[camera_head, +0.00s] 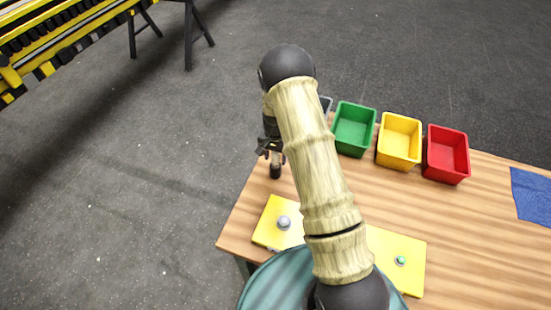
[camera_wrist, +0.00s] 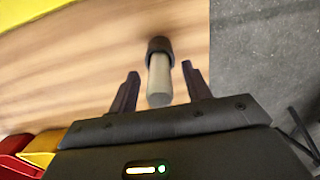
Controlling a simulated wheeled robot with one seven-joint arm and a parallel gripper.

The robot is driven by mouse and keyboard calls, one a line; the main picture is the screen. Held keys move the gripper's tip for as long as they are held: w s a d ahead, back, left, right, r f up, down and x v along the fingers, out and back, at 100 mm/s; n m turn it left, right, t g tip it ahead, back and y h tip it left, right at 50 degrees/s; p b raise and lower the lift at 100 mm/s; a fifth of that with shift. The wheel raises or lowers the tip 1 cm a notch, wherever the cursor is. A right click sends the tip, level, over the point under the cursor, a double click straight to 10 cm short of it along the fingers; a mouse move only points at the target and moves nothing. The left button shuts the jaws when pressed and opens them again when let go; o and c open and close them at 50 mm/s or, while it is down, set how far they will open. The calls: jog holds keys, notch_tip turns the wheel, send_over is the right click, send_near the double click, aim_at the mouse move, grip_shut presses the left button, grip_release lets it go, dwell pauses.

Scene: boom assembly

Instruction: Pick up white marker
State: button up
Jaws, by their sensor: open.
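The white marker, a pale grey-white cylinder with a black end, shows in the wrist view (camera_wrist: 159,78) over the wooden table (camera_wrist: 100,70). In the head view the marker (camera_head: 276,160) is small, near the table's left edge, with its black end lower. My gripper (camera_wrist: 160,70) is open in the wrist view. Its two dark fingers stand on either side of the marker, with a visible gap on each side. In the head view my gripper (camera_head: 270,150) is at the marker, partly hidden by my arm. I cannot tell how deep the fingers reach.
Green (camera_head: 354,130), yellow (camera_head: 399,141) and red (camera_head: 447,154) bins line the table's back edge. A dark bin is mostly hidden behind my arm. Two yellow plates (camera_head: 273,227) (camera_head: 408,250) with knobs lie in front. A blue cloth (camera_head: 533,193) lies at the right. Bare floor borders the table's left edge.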

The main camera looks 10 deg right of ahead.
jog(key=shift+f, duration=0.4)
jog(key=shift+c, duration=0.4)
grip_shut()
